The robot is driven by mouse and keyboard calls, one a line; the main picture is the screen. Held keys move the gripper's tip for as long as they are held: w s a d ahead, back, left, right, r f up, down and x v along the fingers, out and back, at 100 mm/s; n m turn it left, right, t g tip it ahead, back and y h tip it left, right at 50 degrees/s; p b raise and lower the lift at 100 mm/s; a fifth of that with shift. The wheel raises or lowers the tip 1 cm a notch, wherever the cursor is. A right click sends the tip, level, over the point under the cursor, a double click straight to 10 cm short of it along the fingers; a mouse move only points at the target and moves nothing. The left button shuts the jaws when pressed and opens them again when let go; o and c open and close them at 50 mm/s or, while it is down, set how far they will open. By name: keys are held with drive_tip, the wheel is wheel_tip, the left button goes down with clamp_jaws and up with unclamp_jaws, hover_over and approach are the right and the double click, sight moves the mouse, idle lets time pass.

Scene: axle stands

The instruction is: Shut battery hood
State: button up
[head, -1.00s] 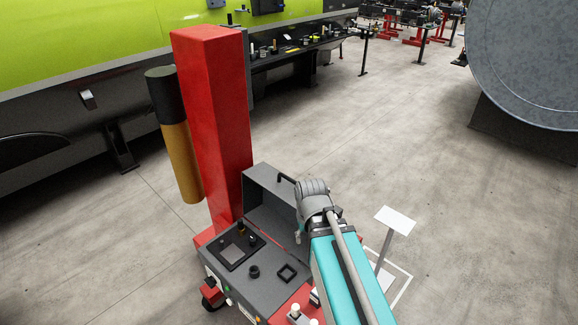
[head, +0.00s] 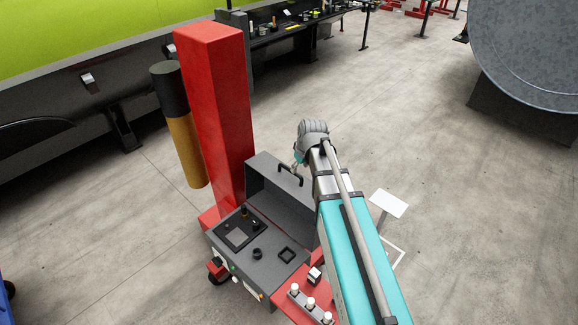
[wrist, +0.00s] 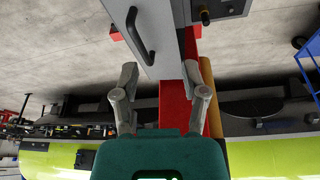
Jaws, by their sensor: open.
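The battery hood (head: 290,205) stands raised at the back of the dark grey battery box (head: 266,276) in the head view. Its black handle (head: 290,174) is on the hood's upper edge. In the wrist view the hood (wrist: 172,55) shows as a grey panel beyond the fingers, with the handle (wrist: 139,36) at upper left. My gripper (wrist: 160,78) is open, with nothing between its fingers. In the head view my gripper (head: 299,160) is mostly hidden behind my wrist, close to the handle. I cannot tell whether it touches the hood.
A red column (head: 217,110) rises behind the box, with a black and yellow cylinder (head: 183,140) beside it. A red panel with white knobs (head: 311,303) is at the front. A white plate on a post (head: 388,203) stands at right.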

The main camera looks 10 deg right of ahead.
drive_tip(key=w+d+n+t, duration=0.1)
drive_tip(key=w+n, duration=0.1)
drive_tip(key=w, duration=0.5)
drive_tip(key=shift+r+y, duration=0.3)
drive_tip(key=shift+r, duration=0.05)
drive_tip(key=shift+f, duration=0.2)
drive_tip(key=b+x, duration=1.2)
drive_tip(key=x, duration=0.1)
drive_tip(key=shift+w+f+b, duration=0.15)
drive_tip(key=shift+b, duration=0.2)
